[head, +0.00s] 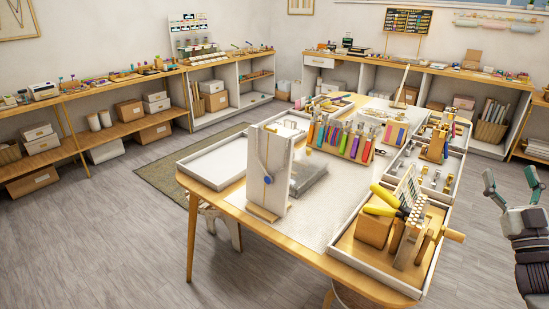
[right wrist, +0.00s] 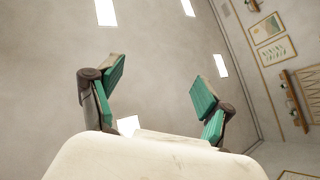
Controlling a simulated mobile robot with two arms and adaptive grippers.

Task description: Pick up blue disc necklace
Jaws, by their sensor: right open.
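The blue disc necklace (head: 267,179) hangs on an upright pale display stand (head: 277,150) near the front left of the table. Its round blue disc hangs low on the stand's front face. My right gripper (head: 512,185) is at the right edge of the head view, well away from the necklace, beyond the table's right side. Its green-padded fingers are apart, with nothing between them. In the right wrist view the gripper (right wrist: 153,95) also shows open and empty, facing the ceiling and a wall. My left gripper is not in view.
The wooden table (head: 305,252) carries a white tray (head: 192,166) at left. A rack of colourful tools (head: 342,138) stands behind the necklace. A tray at right holds yellow-handled pliers (head: 384,200). Bare grey floor (head: 120,245) lies left of the table.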

